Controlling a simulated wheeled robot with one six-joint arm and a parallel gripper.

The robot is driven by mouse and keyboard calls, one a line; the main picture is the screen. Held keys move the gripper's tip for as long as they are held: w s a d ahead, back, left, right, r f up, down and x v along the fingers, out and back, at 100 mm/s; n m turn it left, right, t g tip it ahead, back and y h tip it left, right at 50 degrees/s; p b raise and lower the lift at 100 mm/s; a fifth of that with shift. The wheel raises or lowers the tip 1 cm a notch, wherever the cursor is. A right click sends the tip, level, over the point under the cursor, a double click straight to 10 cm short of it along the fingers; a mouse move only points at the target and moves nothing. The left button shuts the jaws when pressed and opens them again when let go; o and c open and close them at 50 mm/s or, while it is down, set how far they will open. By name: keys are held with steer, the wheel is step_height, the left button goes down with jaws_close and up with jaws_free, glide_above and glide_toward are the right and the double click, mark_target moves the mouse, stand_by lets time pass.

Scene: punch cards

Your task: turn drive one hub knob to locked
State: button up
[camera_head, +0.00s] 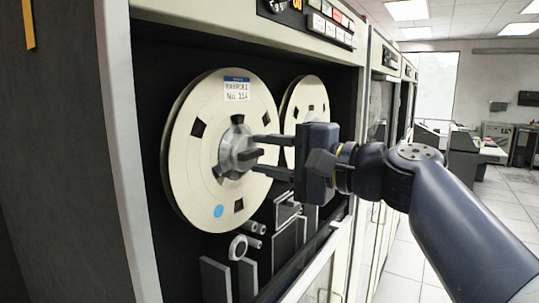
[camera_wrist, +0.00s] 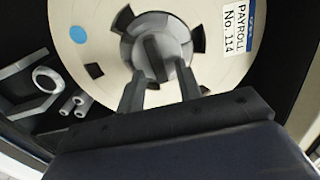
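The tape drive's large cream reel (camera_head: 190,170) is mounted in the open bay, with a blue-topped label reading PAYROLL No. 114. At its centre is the grey hub with a raised bar-shaped knob (camera_head: 243,155). The knob also shows in the wrist view (camera_wrist: 155,60). My gripper (camera_head: 254,155) faces the hub from the right, its two fingers apart, one above and one below the knob. In the wrist view, its fingers (camera_wrist: 161,85) stand on either side of the knob with gaps visible. I cannot tell whether the fingertips touch the hub.
A second reel (camera_head: 312,98) sits behind to the right, partly hidden by my gripper. Rollers and guides (camera_head: 240,247) lie below the reel. A button panel (camera_head: 330,22) is above the bay. The cabinet's pale frame (camera_head: 118,130) edges the left side.

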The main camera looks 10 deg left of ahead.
steer(key=b+v, duration=0.2)
steer(key=v, duration=0.8)
steer(key=shift+s+d, duration=0.2)
steer(key=shift+d, duration=0.15)
steer(key=shift+a, duration=0.1)
steer(key=p+x, duration=0.2)
steer(key=x, duration=0.8)
steer(key=shift+w+a, duration=0.2)
steer(key=shift+a, duration=0.05)
steer(key=shift+d, duration=0.15)
